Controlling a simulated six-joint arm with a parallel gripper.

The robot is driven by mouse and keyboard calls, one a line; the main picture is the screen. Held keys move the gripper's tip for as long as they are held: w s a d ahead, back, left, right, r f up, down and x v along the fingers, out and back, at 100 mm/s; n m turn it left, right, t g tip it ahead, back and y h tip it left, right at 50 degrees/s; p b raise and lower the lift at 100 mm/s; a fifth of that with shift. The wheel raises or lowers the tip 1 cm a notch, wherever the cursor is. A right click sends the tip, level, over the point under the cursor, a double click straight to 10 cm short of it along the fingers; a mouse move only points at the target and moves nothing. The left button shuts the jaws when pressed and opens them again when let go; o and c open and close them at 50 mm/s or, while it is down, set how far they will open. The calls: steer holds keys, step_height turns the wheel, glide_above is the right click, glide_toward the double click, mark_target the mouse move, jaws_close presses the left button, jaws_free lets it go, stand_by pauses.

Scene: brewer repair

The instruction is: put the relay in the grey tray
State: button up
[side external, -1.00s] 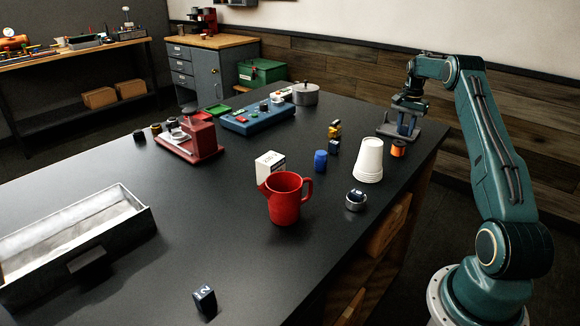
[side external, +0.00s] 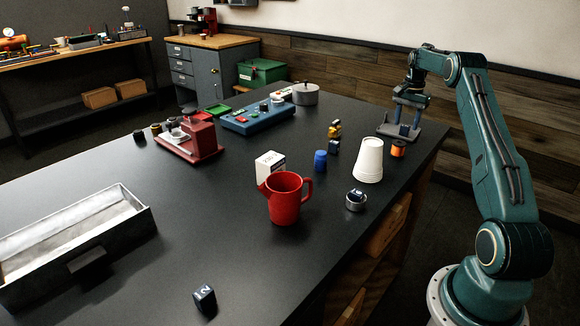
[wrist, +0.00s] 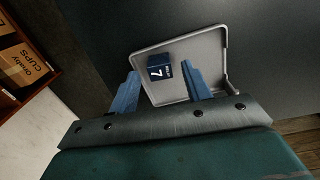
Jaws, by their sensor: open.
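The relay, a dark blue block with a white 7 and small lettering, lies in the grey tray (wrist: 206,62) and shows in the wrist view (wrist: 160,67). The tray also shows at the far right of the bench in the side view (side external: 408,137). My gripper (wrist: 160,69) is open, its two blue fingers on either side of the relay in the picture, with gaps between. In the side view my gripper (side external: 405,126) is over the tray. The relay cannot be made out there.
White stacked cups (side external: 368,160) and an orange spool (side external: 398,149) stand close to the tray. A red jug (side external: 285,198), a white box (side external: 269,166) and a blue cylinder (side external: 320,160) are further left. Another dark block (side external: 205,301) lies near the front.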

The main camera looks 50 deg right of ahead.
mark_target(404, 126)
step_height(404, 126, up, 9)
steer(key=shift+r, duration=0.2)
stand_by(0.3)
stand_by(0.6)
steer(key=w+a+r+n+t+h, duration=0.1)
steer(key=w+a+r+n, duration=0.15)
steer(key=a+r, duration=0.4)
steer(key=w+a+r+n, duration=0.2)
steer(key=w+a+r, duration=0.15)
steer(key=a, duration=0.65)
steer(key=s+a+r+n+t, duration=0.1)
steer(key=s+a+r+n, duration=0.15)
steer(key=a, duration=0.55)
steer(key=s+a+r+n, duration=0.1)
steer(key=a+r+n, duration=0.15)
steer(key=a, duration=0.55)
steer(key=s+a+n+t, duration=0.2)
steer(key=s+a+n, duration=0.2)
steer(key=s+a, duration=0.65)
steer(key=s+a+f+n+t+y, duration=0.1)
steer(key=s+a+f+n, duration=0.3)
steer(key=s+a+f, duration=0.5)
steer(key=shift+s+t, duration=0.3)
steer(key=shift+s, duration=0.3)
